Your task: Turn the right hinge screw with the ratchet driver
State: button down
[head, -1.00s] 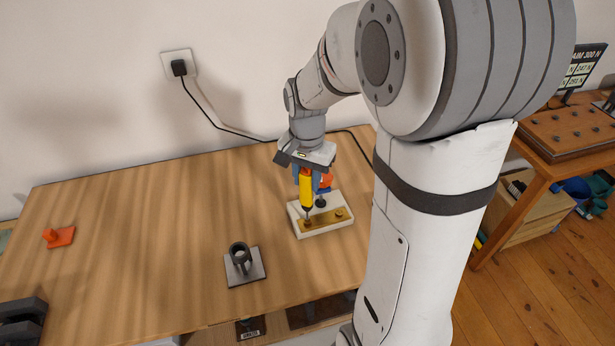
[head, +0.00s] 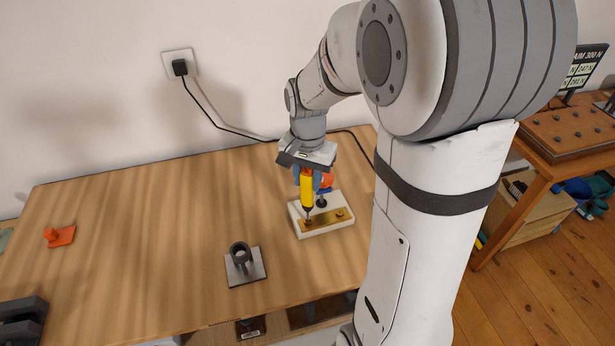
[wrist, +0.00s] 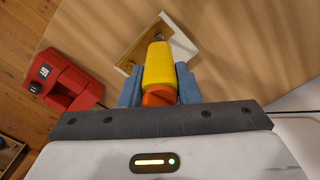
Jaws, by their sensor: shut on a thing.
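My gripper (head: 307,176) has blue fingers and is shut on the ratchet driver (head: 307,193), which has a yellow body and an orange top. The driver also shows between the fingers in the wrist view (wrist: 158,68). It stands close to upright, its tip at the left end of the brass hinge plate (head: 323,218). The plate lies on a white block (head: 328,230). The right hinge screw (head: 340,212) shows uncovered at the plate's right end. The driver's tip hides the left screw, and I cannot tell how well it is seated.
A red device (wrist: 72,84) with a black label is beside the block in the wrist view. A grey stand with a dark ring (head: 240,262) is at the table's front. An orange piece (head: 60,236) lies far left. The table's middle is clear. A black cable runs along the wall.

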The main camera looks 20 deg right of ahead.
jog(key=n, duration=0.4)
jog(key=shift+s+f, duration=0.2)
jog(key=shift+f, duration=0.1)
jog(key=n, duration=0.4)
jog(key=shift+d, duration=0.1)
jog(key=shift+f, duration=0.15)
jog(key=m, duration=0.6)
jog(key=shift+m, duration=0.3)
jog(key=m, duration=0.6)
jog(key=n, duration=1.2)
jog(key=shift+n, duration=0.3)
